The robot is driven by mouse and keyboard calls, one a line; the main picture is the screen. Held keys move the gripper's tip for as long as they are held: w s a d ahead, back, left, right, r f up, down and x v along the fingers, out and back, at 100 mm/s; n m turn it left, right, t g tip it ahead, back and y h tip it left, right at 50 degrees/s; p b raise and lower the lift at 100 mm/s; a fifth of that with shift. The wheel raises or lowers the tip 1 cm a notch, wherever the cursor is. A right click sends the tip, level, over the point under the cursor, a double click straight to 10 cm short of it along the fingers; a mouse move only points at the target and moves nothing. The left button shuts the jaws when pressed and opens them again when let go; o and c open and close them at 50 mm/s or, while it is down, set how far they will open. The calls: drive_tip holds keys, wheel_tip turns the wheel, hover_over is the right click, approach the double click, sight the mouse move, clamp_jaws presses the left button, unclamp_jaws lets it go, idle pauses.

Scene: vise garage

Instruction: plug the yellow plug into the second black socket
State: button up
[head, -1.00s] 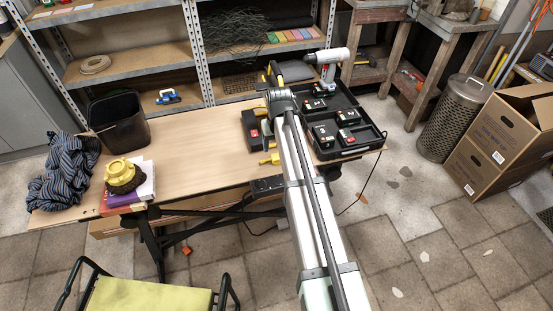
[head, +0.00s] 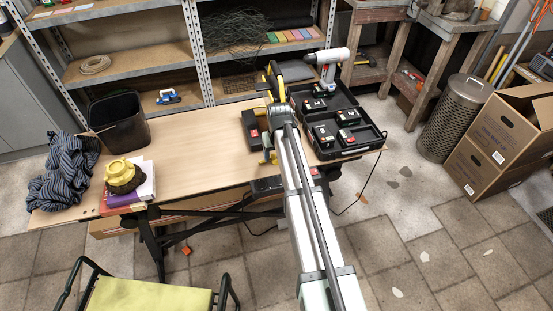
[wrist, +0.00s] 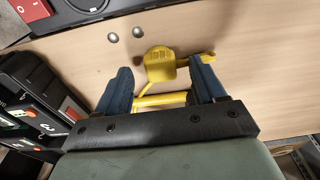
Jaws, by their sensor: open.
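The yellow plug (wrist: 160,66) lies on the wooden table in the wrist view, with a yellow cord beside it. My gripper (wrist: 164,84) is open, with one blue finger on each side of the yellow plug; contact cannot be told. The black socket strip (head: 267,185) is at the table's front edge. In the wrist view, one round black socket (wrist: 86,6) and a red switch (wrist: 30,8) show at the top left; the other sockets are out of view there.
An open black case (head: 345,150) with batteries stands right of my arm and shows at the left of the wrist view. A dark box (head: 250,124) with a red mark is behind the plug. The table's middle (head: 200,140) is clear.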

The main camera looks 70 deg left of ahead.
drive_tip(key=shift+a+f, duration=0.15)
drive_tip(key=shift+f, duration=0.8)
drive_tip(key=c, duration=1)
drive_tip(key=shift+r, duration=0.15)
wheel_tip(320, 180, up, 10)
drive_tip(key=s+d+f, duration=0.1)
drive_tip(key=d+f, duration=0.1)
drive_tip(key=d, duration=0.7)
drive_tip(key=shift+s, duration=0.35)
